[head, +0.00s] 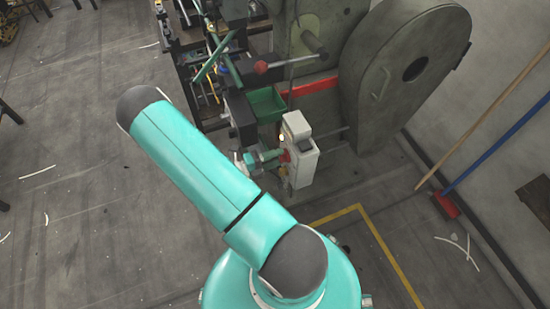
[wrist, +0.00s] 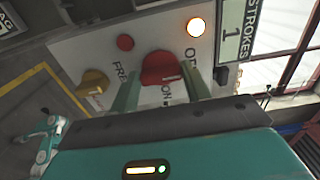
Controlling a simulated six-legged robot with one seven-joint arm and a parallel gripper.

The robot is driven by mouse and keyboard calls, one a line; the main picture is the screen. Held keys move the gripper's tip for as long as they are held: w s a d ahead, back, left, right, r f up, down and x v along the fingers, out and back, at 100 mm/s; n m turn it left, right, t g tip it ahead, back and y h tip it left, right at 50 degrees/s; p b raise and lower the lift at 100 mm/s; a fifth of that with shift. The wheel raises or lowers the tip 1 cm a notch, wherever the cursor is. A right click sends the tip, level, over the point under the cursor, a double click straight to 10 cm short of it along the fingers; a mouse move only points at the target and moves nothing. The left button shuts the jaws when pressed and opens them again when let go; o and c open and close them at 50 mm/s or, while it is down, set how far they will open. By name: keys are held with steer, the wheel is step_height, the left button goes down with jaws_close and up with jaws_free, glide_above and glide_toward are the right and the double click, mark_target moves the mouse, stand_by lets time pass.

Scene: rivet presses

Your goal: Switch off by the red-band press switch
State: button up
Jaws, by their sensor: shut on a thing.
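The press with the red band (head: 310,87) stands at the top of the head view. Its pale switch box (head: 301,150) hangs in front of it, at the end of my arm. In the wrist view the panel (wrist: 75,45) carries a red rotary switch (wrist: 160,66) with lettering for ON and OFF beside it. My gripper (wrist: 160,76) has one finger on each side of this switch and is shut on it. In the head view my gripper (head: 276,156) reaches the box from the left. The switch's exact setting is hard to read. A lamp (wrist: 196,28) glows on the panel.
The panel also has a yellow knob (wrist: 94,82), a small red button (wrist: 125,42) and a strokes counter (wrist: 231,45) showing 1. A green tray (head: 266,104) sits behind the box. A broom (head: 446,205) leans at the right wall. The floor at left is mostly clear.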

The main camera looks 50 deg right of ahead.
steer(key=shift+a, duration=0.1)
steer(key=shift+c, duration=0.2)
steer(key=o, duration=1)
steer(key=v, duration=1.3)
steer(key=shift+w+a, duration=0.2)
steer(key=shift+a, duration=0.1)
